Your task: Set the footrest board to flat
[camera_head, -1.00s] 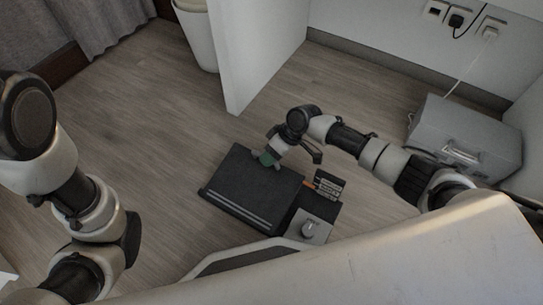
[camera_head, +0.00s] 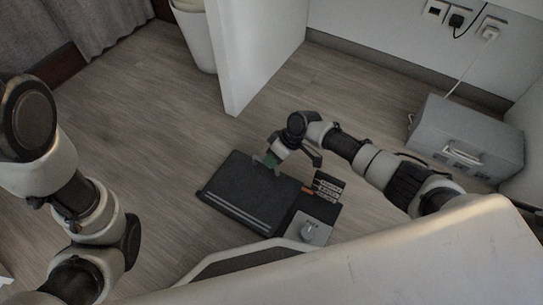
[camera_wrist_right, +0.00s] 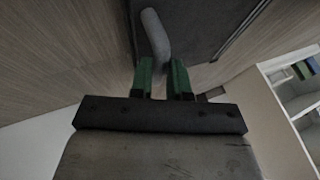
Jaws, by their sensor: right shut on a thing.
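The footrest board (camera_head: 245,190) is a dark, flat panel with a pale strip along its near edge, on the floor below me. My right gripper (camera_head: 269,160) is at its far right edge. In the right wrist view, the green fingers of my right gripper (camera_wrist_right: 161,80) are shut on a grey curved handle (camera_wrist_right: 154,35) attached to the dark board (camera_wrist_right: 195,20). A small unit with a grey knob (camera_head: 309,229) stands on the board's right side. The exact tilt of the board is hard to tell. My left arm shows at the left, but its gripper is out of frame.
A grey metal box (camera_head: 467,138) with a handle is at the right. A white panel (camera_head: 262,55) and a white bin (camera_head: 196,38) stand at the back. The wood floor to the left is clear.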

